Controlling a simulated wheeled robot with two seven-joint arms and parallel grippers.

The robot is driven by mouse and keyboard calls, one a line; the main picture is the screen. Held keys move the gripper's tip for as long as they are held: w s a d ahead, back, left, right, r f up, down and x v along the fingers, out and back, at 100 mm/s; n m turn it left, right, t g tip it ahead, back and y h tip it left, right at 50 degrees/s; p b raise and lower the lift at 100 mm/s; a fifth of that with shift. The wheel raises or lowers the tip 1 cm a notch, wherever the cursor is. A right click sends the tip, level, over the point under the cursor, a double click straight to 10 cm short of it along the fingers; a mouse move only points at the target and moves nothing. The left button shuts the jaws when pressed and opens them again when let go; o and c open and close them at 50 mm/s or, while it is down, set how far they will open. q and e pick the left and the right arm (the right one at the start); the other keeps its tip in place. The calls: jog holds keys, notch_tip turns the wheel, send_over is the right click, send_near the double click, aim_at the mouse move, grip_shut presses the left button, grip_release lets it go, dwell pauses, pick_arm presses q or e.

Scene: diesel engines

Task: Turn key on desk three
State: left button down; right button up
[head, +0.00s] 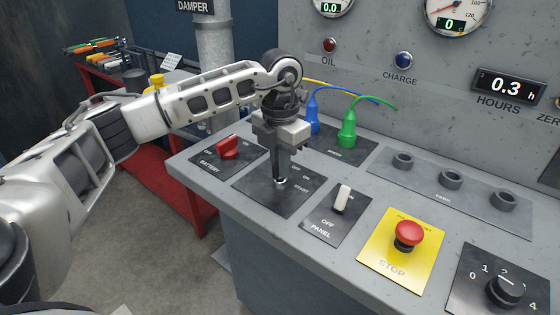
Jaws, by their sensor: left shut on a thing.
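A grey control desk (215,194) fills the middle and right of the view. On it is a black key switch plate (300,201) with ON and START lettering. My left gripper (280,170) points straight down over this plate and is shut on the key in the switch. The fingers hide the key, so I cannot tell its angle. A small shiny lock barrel (280,182) shows just under the fingertips. My right gripper is not in view. No desk number is readable.
Left of the key plate is a red battery switch (228,147). To the right are a white panel toggle (342,198), a red stop button (408,235) and a black rotary knob (506,288). Green (348,130) and blue (313,115) plugs with cables stand close behind the gripper.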

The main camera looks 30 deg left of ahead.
pick_arm(q)
jog(key=shift+r+n, duration=0.1)
jog(key=shift+n, duration=0.6)
jog(key=c, duration=1.5)
grip_release()
notch_tip(320, 180, up, 16)
jog(key=shift+f+p, duration=0.1)
jog(key=shift+p, duration=0.55)
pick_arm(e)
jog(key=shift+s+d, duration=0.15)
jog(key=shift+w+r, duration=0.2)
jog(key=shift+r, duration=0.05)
